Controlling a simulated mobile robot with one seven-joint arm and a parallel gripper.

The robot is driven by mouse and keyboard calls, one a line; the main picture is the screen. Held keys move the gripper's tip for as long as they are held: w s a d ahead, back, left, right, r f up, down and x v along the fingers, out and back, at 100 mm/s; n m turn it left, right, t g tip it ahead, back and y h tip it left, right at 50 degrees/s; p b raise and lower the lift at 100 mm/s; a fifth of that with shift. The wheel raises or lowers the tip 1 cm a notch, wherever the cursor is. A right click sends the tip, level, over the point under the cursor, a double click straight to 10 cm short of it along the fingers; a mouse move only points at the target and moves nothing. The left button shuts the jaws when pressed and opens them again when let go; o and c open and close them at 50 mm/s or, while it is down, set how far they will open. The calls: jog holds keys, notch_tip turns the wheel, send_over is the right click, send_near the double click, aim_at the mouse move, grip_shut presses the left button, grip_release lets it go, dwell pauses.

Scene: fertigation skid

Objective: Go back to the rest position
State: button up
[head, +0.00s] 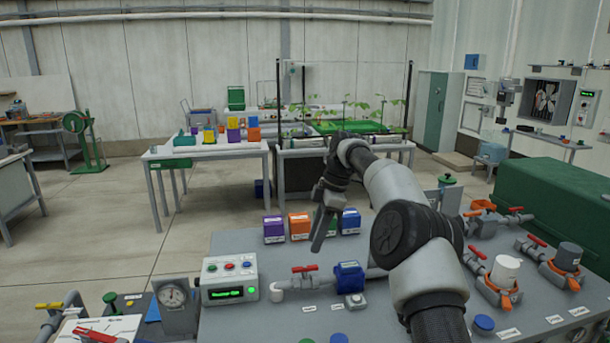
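My gripper (322,222) hangs at the end of my arm above the grey skid top (375,318), in the middle of the head view. It points down and left, near the row of coloured boxes at the skid's back edge. The fingers are dark and seen from the side, so I cannot tell whether they are open or shut. No object shows between them. My arm hides part of the skid's middle.
A purple box (274,229), an orange box (299,226) and a blue box (350,221) stand at the skid's back. A control box (229,279) and a red-handled valve (305,269) stand in front. Orange-based fittings (498,290) are at right.

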jog(key=s+d+r+m+t+h+p, duration=0.15)
jog(key=s+r+m, duration=0.25)
jog(key=s+r, duration=0.55)
jog(key=s+d+r+m+t+h+p, duration=0.1)
jog(key=s+d+r+m+t+h, duration=0.1)
jog(key=s+r+m, duration=0.55)
jog(key=s+d+f+m+t+p, duration=0.1)
jog(key=s+d+m, duration=0.2)
jog(key=s, duration=0.9)
jog(key=s+d+f+m+t+p, duration=0.1)
jog(key=s+d+m, duration=0.3)
jog(key=s, duration=0.8)
jog(key=shift+d+f, duration=0.2)
jog(key=shift+f, duration=0.1)
